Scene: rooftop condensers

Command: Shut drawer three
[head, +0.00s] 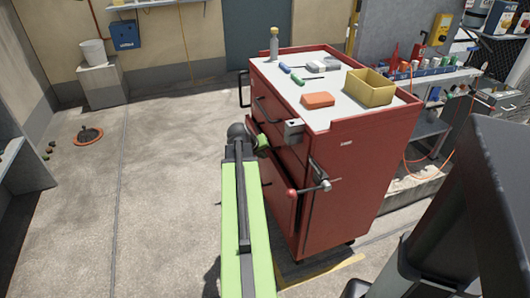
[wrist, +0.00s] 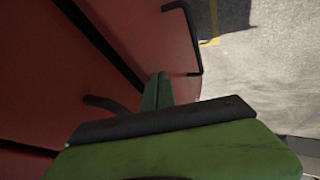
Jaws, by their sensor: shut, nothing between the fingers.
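A red tool cabinet (head: 350,178) stands right of centre in the head view, its drawer fronts facing left. My gripper (head: 263,141) is close to the drawer fronts, partly covered by my green arm. In the wrist view my gripper (wrist: 158,88) is shut and empty, its tip over a red drawer front (wrist: 145,40). A black bar handle (wrist: 192,40) is on that front. Another dark handle (wrist: 105,103) lies left of the fingers. A dark gap runs between two red fronts. I cannot tell whether the fingers touch, or which drawer is number three.
On the cabinet top are a yellow bin (head: 370,90), an orange block (head: 318,100) and a bottle (head: 274,45). A clamp-like tool (head: 322,186) sticks out at the cabinet's near corner. Open concrete floor (head: 160,200) lies left. A workbench (head: 430,76) stands behind right.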

